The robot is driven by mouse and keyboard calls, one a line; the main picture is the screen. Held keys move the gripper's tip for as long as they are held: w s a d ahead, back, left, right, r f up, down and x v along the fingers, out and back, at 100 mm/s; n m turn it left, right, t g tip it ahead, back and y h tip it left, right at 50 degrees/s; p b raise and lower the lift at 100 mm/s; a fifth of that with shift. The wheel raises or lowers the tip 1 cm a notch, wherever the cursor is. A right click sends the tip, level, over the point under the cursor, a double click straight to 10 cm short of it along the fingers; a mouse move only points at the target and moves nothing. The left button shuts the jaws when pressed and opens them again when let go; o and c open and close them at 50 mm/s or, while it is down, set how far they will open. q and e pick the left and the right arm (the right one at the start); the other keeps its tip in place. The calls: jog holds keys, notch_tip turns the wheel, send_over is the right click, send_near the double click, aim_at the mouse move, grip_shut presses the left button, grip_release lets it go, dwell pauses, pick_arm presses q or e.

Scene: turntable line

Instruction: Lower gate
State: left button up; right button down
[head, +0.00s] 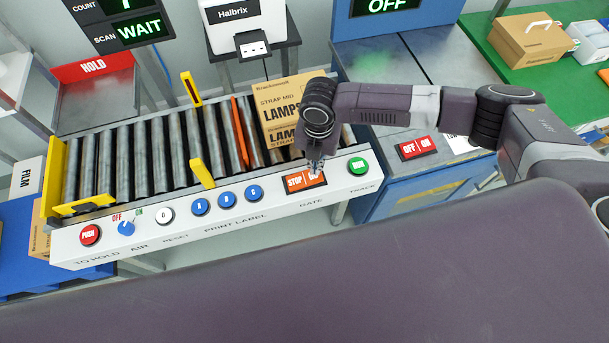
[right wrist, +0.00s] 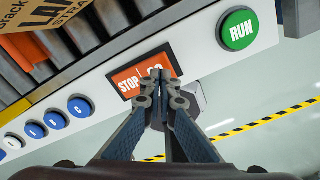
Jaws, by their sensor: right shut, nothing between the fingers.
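The orange STOP/GO rocker switch (head: 305,181) sits on the white control panel above the word GATE. My right gripper (head: 316,168) is shut and empty, pointing down at the GO half. An orange bar (head: 240,132), apparently the gate, stands across the roller conveyor (head: 150,150), left of a cardboard box marked LAMPS (head: 280,105). My left gripper is out of view.
The green RUN button (head: 358,166) is just right of the switch; it also shows in the right wrist view (right wrist: 239,30). Several blue print buttons (head: 227,200) lie to its left. A red OFF/ON switch (head: 415,148) sits on the blue cabinet. One display reads WAIT (head: 139,32).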

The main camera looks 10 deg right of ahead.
jog(key=shift+f+b, duration=0.8)
jog(key=shift+f, duration=0.65)
dwell(0.5)
notch_tip(320, 180, up, 7)
jog(key=p, duration=0.7)
jog(key=shift+r, duration=0.1)
jog(key=shift+a, duration=0.1)
dwell(0.4)
